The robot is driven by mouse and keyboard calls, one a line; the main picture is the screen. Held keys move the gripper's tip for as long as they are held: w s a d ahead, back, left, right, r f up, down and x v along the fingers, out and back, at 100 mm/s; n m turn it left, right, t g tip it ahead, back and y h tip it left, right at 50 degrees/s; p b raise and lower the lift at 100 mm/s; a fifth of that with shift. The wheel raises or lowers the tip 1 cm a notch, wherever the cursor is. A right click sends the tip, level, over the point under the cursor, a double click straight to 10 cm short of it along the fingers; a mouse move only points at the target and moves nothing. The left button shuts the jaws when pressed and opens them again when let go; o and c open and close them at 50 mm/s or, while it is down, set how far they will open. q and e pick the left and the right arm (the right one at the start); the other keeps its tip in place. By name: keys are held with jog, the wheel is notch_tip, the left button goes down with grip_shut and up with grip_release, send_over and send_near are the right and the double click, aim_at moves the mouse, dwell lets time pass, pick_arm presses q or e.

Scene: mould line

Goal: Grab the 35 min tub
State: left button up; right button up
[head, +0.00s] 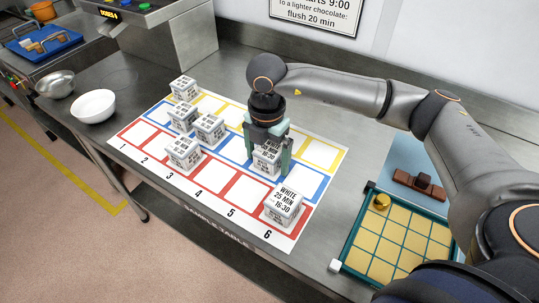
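My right gripper (267,162) points down over the mat, with one finger on each side of a white tub (266,165) with dark print. The tub stands in the blue row, near column 5. Its label is too small and partly covered to read, so I cannot tell if it is the 35 min tub. The fingers are close to its sides; whether they press on it does not show. A tub (284,204) marked "WHITE 25 MIN 16:30" stands in the red row at column 6. My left gripper is out of view.
Several more white tubs stand on the left half of the numbered mat (217,178), including one (184,153) in the red row. A white bowl (93,106) and a metal bowl (57,84) are at left. A green-rimmed gridded tray (372,256) lies at right.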

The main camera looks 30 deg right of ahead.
aim_at(267, 152)
jog(key=c, duration=1.4)
jog(key=shift+r, duration=0.2)
jog(key=shift+r, duration=0.2)
notch_tip(267, 152, up, 2)
jog(key=shift+r, duration=0.1)
jog(key=s+a+r+b, duration=0.1)
jog(key=s+a+r, duration=0.6)
jog(key=a+r, duration=0.4)
notch_tip(267, 152, up, 6)
jog(key=p, duration=0.4)
jog(key=shift+s+a+p, duration=0.25)
jog(key=shift+a+p, duration=0.1)
jog(key=shift+a, duration=0.1)
